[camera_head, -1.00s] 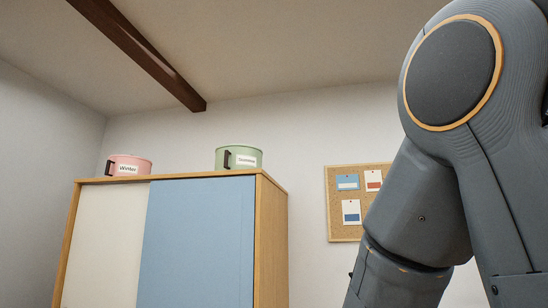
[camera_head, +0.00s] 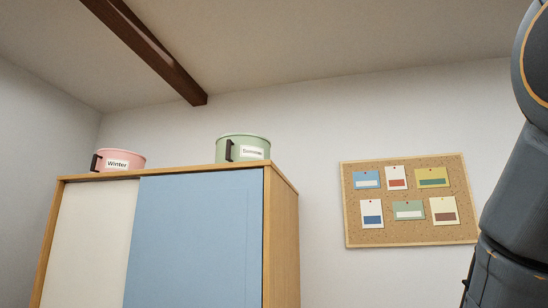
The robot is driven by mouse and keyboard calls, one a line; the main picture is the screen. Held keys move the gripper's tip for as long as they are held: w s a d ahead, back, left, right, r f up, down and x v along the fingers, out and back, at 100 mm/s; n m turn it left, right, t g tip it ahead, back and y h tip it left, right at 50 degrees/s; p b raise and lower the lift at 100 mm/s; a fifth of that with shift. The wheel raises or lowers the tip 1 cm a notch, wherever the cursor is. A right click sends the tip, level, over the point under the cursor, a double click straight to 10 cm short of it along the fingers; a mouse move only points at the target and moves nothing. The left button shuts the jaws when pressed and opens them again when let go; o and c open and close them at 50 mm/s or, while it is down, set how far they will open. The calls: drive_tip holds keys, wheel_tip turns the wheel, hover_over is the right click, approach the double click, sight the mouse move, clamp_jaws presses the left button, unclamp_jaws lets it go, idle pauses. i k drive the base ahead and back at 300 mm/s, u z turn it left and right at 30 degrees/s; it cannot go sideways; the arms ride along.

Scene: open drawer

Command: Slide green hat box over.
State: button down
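The green hat box (camera_head: 242,149) stands upright on top of the wooden cabinet (camera_head: 282,235), near its right end. It has a dark handle on its left side and a white label that seems to read "Summer". A pink hat box (camera_head: 119,160) labelled "Winter" stands on the cabinet's left part, also with a dark handle. Bare cabinet top lies between the two boxes. My gripper is outside the view; only part of my arm shows at the right edge, well apart from the boxes.
The cabinet has a white sliding door (camera_head: 88,245) on the left and a blue one (camera_head: 195,240) on the right. A cork board (camera_head: 408,230) with several cards hangs on the wall to the right. A dark beam (camera_head: 150,50) crosses the ceiling.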

sight(235, 148)
drive_tip(key=i, duration=0.15)
drive_tip(key=u, duration=0.95)
